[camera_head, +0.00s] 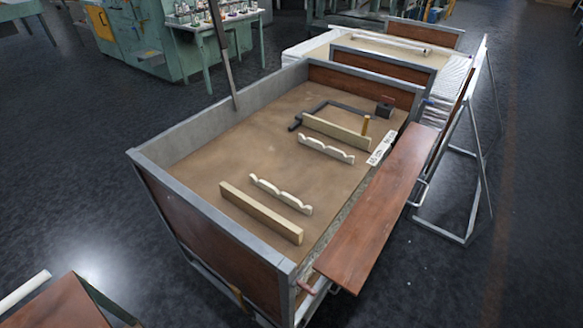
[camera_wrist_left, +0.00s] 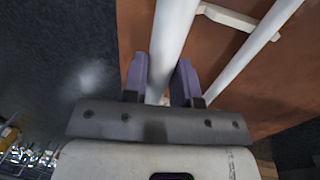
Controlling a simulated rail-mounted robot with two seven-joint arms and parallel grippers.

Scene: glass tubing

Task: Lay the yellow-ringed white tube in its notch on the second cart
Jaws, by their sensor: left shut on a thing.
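In the left wrist view my left gripper (camera_wrist_left: 162,75) has its two purple fingers shut on a white tube (camera_wrist_left: 174,32), which runs between them and up out of the picture. No yellow ring shows on the visible part. In the head view a cart (camera_head: 215,252) with a tan bed stands in the middle. Two pale notched strips, a nearer one (camera_head: 281,194) and a farther one (camera_head: 326,149), stand on its bed, and their notches look empty. Neither gripper shows in the head view.
In the left wrist view another white tube (camera_wrist_left: 255,50) lies beside the held one, near a pale rest (camera_wrist_left: 228,17), above reddish-brown wood. In the head view a white tube end (camera_head: 22,291) shows at lower left. Wooden bars, a dark bent rod (camera_head: 345,108) and a post (camera_head: 223,55) occupy the cart.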

